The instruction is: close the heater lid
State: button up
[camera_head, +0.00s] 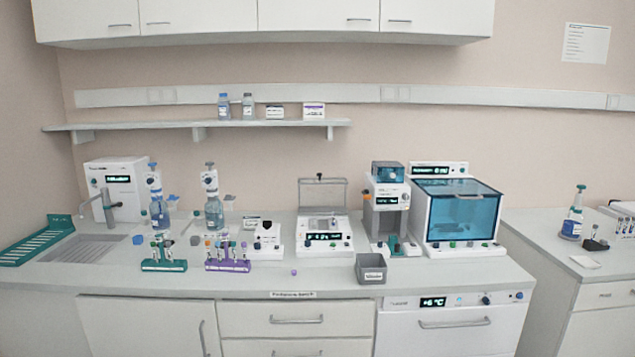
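A white bench device with a dark display on its front (325,243), which looks like the heater, stands on the counter near the middle of the head view. Its lid (323,193) stands raised and upright at the back edge, with a dark knob at its top. Small items sit on the open top of the device; they are too small to tell apart. My gripper and arm do not show in this view.
A grey bin (371,268) stands at the front right of the device. A purple tube rack (228,264) and a green rack (164,264) are to the left. A white instrument (387,210) and a teal-windowed cabinet (459,215) stand to the right. A shelf (240,124) hangs above.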

aim_at(303, 212)
jog(key=z, duration=0.65)
jog(key=i, duration=1.45)
jog(key=u, duration=2.4)
